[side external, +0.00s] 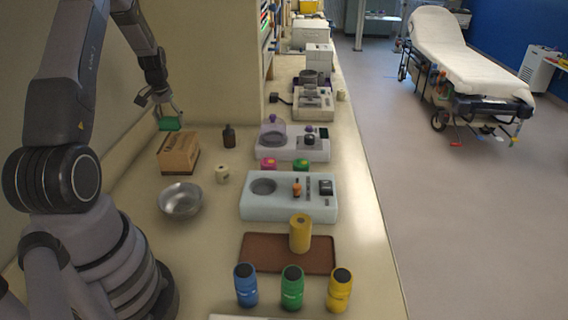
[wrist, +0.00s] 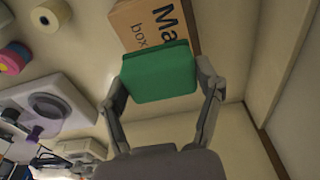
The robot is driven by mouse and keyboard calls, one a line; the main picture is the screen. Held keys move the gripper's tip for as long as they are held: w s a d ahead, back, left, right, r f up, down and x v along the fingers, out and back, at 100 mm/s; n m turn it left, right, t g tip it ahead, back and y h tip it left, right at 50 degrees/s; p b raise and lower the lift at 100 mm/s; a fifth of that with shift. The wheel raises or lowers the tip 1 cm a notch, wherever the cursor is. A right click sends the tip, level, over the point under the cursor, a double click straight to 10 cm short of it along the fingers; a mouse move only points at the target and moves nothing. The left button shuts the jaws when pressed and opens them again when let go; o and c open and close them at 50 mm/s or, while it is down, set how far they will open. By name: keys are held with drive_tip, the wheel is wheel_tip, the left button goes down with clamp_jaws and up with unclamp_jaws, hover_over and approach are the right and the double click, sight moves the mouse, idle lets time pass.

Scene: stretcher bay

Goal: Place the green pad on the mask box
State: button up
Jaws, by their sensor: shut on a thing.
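The green pad (wrist: 158,75) is held between the two fingers of my gripper (wrist: 160,92) in the wrist view. In the side external view my gripper (side external: 164,116) is shut on the green pad (side external: 169,124), above the counter and just above the far left part of the mask box. The mask box (side external: 179,153) is a brown cardboard box standing on the counter by the wall. In the wrist view the mask box (wrist: 150,24) shows printed letters, and the pad covers part of it. Whether the pad touches the box cannot be told.
A dark brown bottle (side external: 229,136) and a small white roll (side external: 222,174) stand right of the box. A metal bowl (side external: 181,200) is in front of it. White devices (side external: 290,210) line the counter's right side. A brown tray (side external: 262,254) bears a yellow cylinder (side external: 300,233).

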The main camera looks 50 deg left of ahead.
sight(178, 141)
drive_tip(key=f, duration=0.1)
drive_tip(key=w+a+f, duration=0.1)
drive_tip(key=a+f, duration=0.1)
drive_tip(key=shift+w, duration=0.25)
drive_tip(key=shift+f, duration=1.45)
drive_tip(key=shift+f, duration=0.15)
drive_tip(key=o, duration=0.9)
